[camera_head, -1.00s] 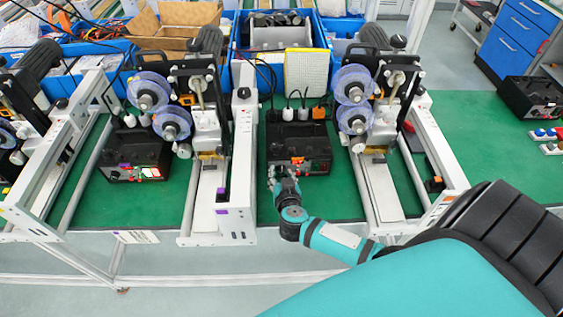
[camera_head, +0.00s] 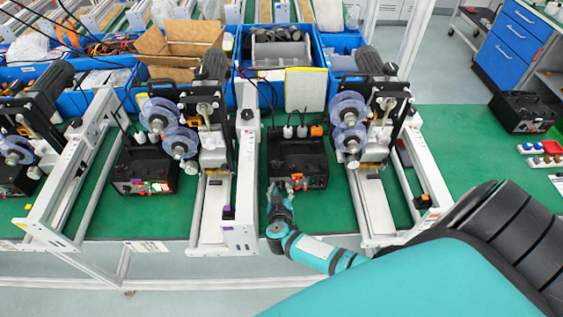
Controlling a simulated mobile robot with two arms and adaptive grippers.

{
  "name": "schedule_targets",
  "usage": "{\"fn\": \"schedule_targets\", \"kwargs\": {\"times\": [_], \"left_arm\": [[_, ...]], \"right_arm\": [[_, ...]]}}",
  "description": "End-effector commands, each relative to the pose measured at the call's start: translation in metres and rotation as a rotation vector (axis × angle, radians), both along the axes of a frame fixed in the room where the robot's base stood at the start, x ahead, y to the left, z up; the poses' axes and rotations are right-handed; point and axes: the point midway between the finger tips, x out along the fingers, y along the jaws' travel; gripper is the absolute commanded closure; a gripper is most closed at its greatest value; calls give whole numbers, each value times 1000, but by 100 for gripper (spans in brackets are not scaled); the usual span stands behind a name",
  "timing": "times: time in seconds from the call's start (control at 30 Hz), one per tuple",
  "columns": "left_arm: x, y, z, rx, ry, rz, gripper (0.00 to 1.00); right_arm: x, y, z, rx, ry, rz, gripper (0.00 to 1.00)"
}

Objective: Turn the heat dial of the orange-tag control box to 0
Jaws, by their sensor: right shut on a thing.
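The black control box (camera_head: 298,155) in the middle stands on the green bench between two reel machines. A small orange mark shows on its front panel (camera_head: 312,183), near the top edge. My right gripper (camera_head: 279,187) reaches it from the front and is shut at the left part of that panel. It appears to be on the heat dial, which the fingers hide, so the dial's setting cannot be read. My left gripper is not in view.
Another black control box (camera_head: 145,168) stands to the left, and one (camera_head: 522,111) at the far right. Reel machines (camera_head: 352,125) with white rails flank the middle box closely. Blue bins (camera_head: 325,88) stand behind. The green bench at right (camera_head: 465,150) is mostly clear.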

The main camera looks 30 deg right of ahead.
Motion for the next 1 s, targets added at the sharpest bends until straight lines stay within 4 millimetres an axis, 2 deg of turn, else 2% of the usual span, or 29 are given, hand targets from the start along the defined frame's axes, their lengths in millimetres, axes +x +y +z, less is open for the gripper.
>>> {"fn": "schedule_targets", "kwargs": {"times": [0.17, 0.47, 0.5, 0.53, 0.83, 1.0], "left_arm": [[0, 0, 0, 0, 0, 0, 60], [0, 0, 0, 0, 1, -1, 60], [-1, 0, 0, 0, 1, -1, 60], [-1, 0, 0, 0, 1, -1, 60], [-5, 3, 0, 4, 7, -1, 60], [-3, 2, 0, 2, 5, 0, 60]], "right_arm": [[1, 1, -1, -95, 58, -1, 100], [1, 1, -1, -104, 63, 1, 100], [1, 1, -1, -104, 63, 1, 68], [1, 1, -1, -104, 63, 1, 65], [-1, 1, -1, -102, 62, 0, 63], [-15, 13, 5, -100, 63, 2, 63]]}}
